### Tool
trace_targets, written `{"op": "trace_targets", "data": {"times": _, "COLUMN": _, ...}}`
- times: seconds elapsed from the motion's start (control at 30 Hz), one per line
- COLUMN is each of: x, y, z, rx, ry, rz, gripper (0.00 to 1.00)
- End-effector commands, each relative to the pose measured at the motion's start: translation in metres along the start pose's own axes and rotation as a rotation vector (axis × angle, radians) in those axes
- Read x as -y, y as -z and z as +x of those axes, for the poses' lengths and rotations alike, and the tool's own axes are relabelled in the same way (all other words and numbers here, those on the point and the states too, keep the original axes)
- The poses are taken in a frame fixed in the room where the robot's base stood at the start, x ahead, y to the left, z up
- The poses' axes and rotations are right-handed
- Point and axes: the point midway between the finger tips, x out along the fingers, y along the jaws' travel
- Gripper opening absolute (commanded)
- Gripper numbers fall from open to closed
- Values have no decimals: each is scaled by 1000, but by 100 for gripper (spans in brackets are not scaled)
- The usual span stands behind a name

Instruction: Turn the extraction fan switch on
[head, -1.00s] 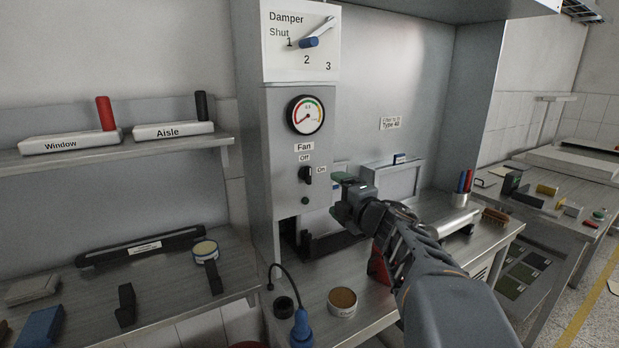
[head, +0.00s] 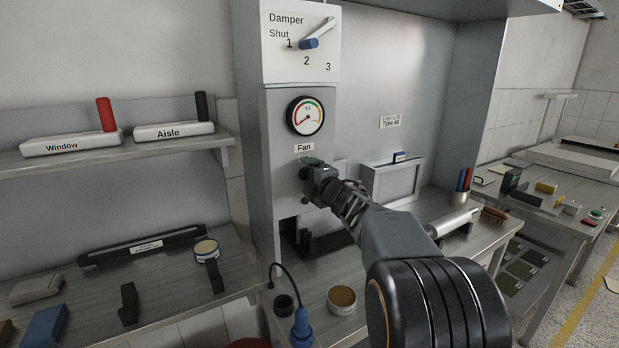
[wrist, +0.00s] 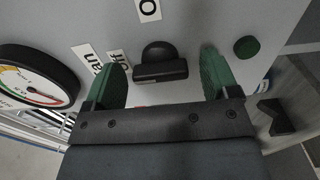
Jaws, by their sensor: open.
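The fan switch (wrist: 160,66) is a black rotary knob on the grey panel, seen in the wrist view between the two green fingers of my gripper (wrist: 163,75). The fingers are open, one on each side of the knob, with gaps visible. I cannot tell whether they touch the panel. In the head view my gripper (head: 312,178) is at the panel just below the "Fan" label (head: 304,147) and hides the knob. In the wrist view the "Off" label (wrist: 119,62) is beside the left finger, and an "On" label (wrist: 148,8) is partly cut off at the top.
A round gauge (head: 306,116) is above the switch, and a damper dial (head: 300,42) is higher up. A green round button (wrist: 246,48) is beside the right finger. A tin (head: 341,299) and a blue-handled tool (head: 301,328) stand on the bench below.

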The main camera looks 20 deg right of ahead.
Motion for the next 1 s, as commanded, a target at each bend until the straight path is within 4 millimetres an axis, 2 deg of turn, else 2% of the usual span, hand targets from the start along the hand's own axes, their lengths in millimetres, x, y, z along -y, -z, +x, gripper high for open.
{"op": "trace_targets", "data": {"times": 0.23, "x": 0, "y": 0, "z": 0, "rx": 0, "ry": 0, "rz": 0, "gripper": 81}}
{"op": "trace_targets", "data": {"times": 0.77, "x": 0, "y": 0, "z": 0, "rx": 0, "ry": 0, "rz": 0, "gripper": 32}}
{"op": "trace_targets", "data": {"times": 1.0, "x": -1, "y": 1, "z": 0, "rx": -1, "ry": 1, "rz": 28, "gripper": 32}}
